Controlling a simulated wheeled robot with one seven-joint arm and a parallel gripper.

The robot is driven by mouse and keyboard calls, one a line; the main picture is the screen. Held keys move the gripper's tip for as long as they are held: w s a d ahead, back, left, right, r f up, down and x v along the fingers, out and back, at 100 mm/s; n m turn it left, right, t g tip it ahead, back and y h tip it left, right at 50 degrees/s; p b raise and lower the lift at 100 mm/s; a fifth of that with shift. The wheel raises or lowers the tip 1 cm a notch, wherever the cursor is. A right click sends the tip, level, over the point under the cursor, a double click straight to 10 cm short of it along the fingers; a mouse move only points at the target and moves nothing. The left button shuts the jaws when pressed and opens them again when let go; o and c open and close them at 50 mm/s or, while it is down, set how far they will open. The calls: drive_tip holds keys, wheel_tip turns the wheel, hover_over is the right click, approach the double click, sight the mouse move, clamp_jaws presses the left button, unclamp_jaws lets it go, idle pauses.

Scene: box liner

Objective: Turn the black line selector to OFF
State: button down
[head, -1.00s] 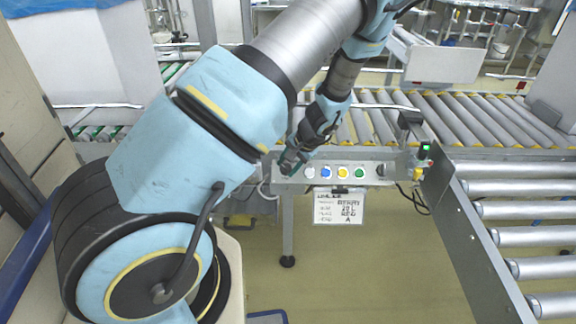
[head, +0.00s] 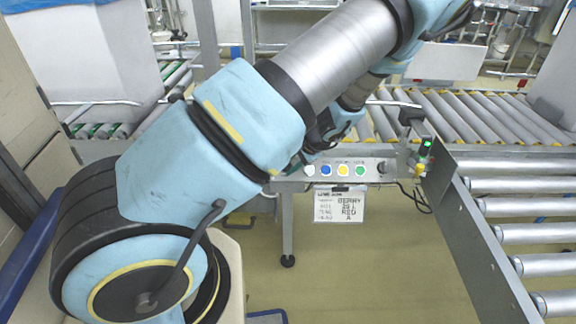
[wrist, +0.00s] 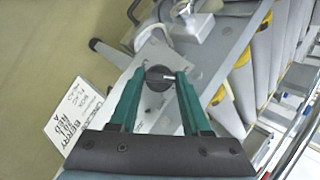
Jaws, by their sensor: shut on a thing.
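A black round selector knob (wrist: 158,78) with a pale mark across it sits on the grey control panel's end plate (wrist: 156,50) in the wrist view. My gripper (wrist: 160,75) has its green fingers on both sides of the knob and is shut on it. The knob's labels cannot be read. In the head view my own arm hides the gripper and the left end of the control panel (head: 314,183). Another black knob (head: 382,168) shows at the panel's right end, clear of my gripper.
White, blue, yellow and green buttons (head: 343,170) line the panel's middle. A handwritten sign (head: 338,204) hangs below, also visible in the wrist view (wrist: 82,112). A roller conveyor (head: 460,113) runs behind, and another (head: 520,235) stands right. The floor in front is open.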

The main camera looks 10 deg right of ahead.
drive_tip(key=m+t+b, duration=0.1)
drive_tip(key=m, duration=0.1)
drive_tip(key=m+t+b, duration=0.1)
drive_tip(key=m+t, duration=0.1)
drive_tip(key=m, duration=0.1)
drive_tip(key=shift+s+f+y, duration=0.2)
drive_tip(key=shift+y, duration=0.1)
drive_tip(key=shift+m, duration=0.3)
drive_tip(key=shift+c, duration=1.8)
unclamp_jaws()
drive_tip(key=shift+r, duration=0.1)
